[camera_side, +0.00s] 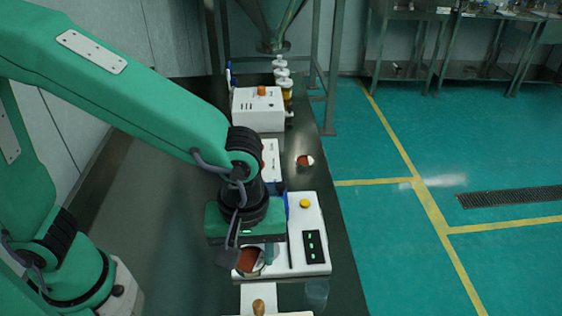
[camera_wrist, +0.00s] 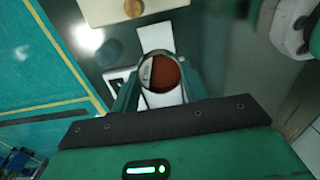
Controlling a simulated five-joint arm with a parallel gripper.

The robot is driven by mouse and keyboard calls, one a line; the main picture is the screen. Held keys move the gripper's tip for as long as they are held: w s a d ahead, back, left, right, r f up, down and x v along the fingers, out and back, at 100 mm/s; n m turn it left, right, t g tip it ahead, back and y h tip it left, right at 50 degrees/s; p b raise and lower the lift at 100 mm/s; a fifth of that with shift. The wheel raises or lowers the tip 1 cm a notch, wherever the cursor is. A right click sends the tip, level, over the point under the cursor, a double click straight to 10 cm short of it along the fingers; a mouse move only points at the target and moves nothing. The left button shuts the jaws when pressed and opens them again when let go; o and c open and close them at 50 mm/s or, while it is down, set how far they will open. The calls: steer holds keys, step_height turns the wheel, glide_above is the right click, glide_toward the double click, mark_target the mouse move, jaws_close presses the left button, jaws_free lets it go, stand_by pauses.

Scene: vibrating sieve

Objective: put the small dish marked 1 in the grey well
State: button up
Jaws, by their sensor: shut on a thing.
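My gripper (camera_side: 250,255) is shut on a small dish (camera_side: 249,264) with reddish-brown contents, at the near left side of a white machine. In the wrist view the dish (camera_wrist: 162,72) sits between the two green fingers, with its open top facing the camera. A dark mark shows on its pale inner wall, but I cannot read it. A second small dish (camera_side: 304,160) with similar contents stands on the dark bench farther back; its marking is not readable. I cannot make out the grey well; my arm and gripper hide part of the machine.
The white machine (camera_side: 307,222) has a yellow button and a black panel with green lights. A clear cup (camera_side: 316,294) stands near its front right corner. A wooden knob (camera_side: 258,306) is at the near edge. A white box (camera_side: 258,108) stands at the back.

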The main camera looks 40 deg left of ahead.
steer(key=shift+s+a, duration=0.15)
steer(key=shift+s, duration=0.35)
steer(key=w+a+f, duration=0.2)
steer(key=w, duration=0.1)
steer(key=w+a+f, duration=0.2)
steer(key=w, duration=0.1)
steer(key=w+a+f, duration=0.1)
steer(key=w+f, duration=0.2)
steer(key=w, duration=0.1)
steer(key=shift+w+a, duration=0.1)
steer(key=shift+a, duration=0.3)
steer(key=shift+f, duration=0.15)
steer(key=shift+f, duration=1.9)
steer(key=shift+f, duration=0.1)
steer(key=o, duration=1)
